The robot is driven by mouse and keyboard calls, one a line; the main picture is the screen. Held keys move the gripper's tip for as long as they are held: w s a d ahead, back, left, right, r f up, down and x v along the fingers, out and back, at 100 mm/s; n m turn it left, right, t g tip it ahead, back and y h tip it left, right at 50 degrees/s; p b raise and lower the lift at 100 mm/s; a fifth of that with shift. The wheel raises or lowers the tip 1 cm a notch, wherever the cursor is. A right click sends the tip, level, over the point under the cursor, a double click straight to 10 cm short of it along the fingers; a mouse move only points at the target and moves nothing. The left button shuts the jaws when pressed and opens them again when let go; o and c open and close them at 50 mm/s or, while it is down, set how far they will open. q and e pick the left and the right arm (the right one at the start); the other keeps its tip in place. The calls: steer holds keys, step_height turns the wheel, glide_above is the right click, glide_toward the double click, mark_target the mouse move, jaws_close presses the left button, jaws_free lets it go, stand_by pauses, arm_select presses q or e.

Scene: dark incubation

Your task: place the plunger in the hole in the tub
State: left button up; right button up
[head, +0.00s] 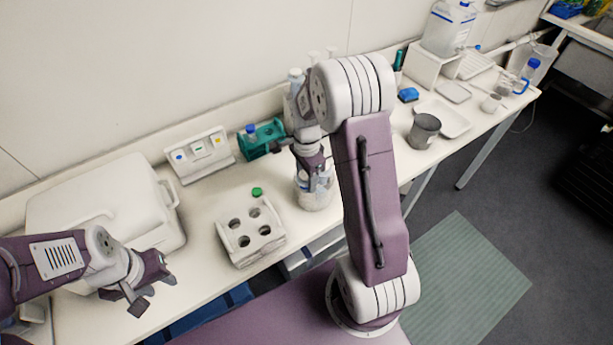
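A clear tub (314,200) stands on the bench, with cloudy contents. My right gripper (314,170) points down at its top, and its fingers overlap the rim. I cannot tell whether it holds anything; no plunger can be made out clearly, and my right arm hides part of this area. A white block with several round holes (250,255) sits left of the tub. My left gripper (153,293) is open and empty, near the bench's front edge, in front of a large white lidded box (95,200).
A green cap (257,192) lies behind the block. A panel with coloured dots (200,154) and a teal rack (263,138) stand along the wall. A grey cup (424,131), a white tray (447,118) and a large bottle (447,27) are at right.

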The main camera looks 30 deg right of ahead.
steer(key=shift+o, duration=0.4)
steer(key=shift+r, duration=0.1)
steer(key=shift+w+r, duration=0.1)
steer(key=shift+r, duration=0.25)
step_height(320, 180, up, 12)
steer(key=f, duration=0.1)
steer(key=s+a+f+n, duration=0.3)
steer(key=s+n, duration=0.3)
steer(key=n, duration=0.2)
steer(key=s+a+f+n+t, duration=0.1)
steer(key=s+a+f+n, duration=0.3)
steer(key=s+n, duration=0.3)
steer(key=shift+a+f+n, duration=0.25)
steer(key=shift+f+n, duration=0.2)
steer(key=shift+n, duration=0.75)
